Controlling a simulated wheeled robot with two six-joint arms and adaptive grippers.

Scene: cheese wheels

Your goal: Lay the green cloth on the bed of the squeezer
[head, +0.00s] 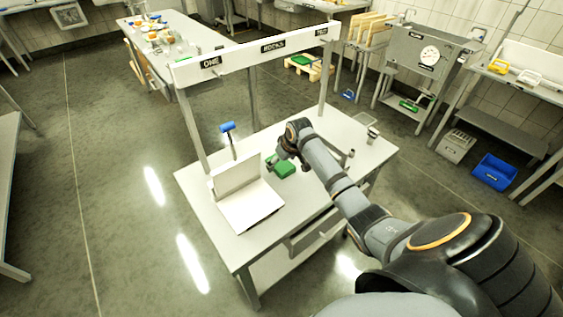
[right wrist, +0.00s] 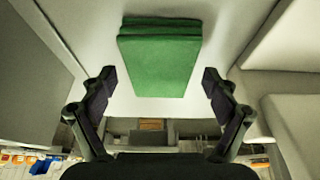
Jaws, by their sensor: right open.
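The green cloth (head: 285,170) is a folded block on the white table, right of the squeezer. It also shows in the right wrist view (right wrist: 160,62), ahead of and between the spread fingers. The squeezer has a flat white bed (head: 252,208), an upright white plate (head: 235,174) behind it and a blue-handled lever (head: 228,127). The bed looks bare. My right gripper (head: 284,160) is open and empty above the cloth, which it partly hides in the head view; the fingers (right wrist: 159,78) do not appear to touch it. My left gripper is not in view.
The white table (head: 300,215) has an overhead frame (head: 255,58) with posts. A small metal item (head: 372,133) stands at its right end. A machine with a dial (head: 428,58), a blue crate (head: 494,172) and a grey crate (head: 455,146) are farther right. The floor at left is clear.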

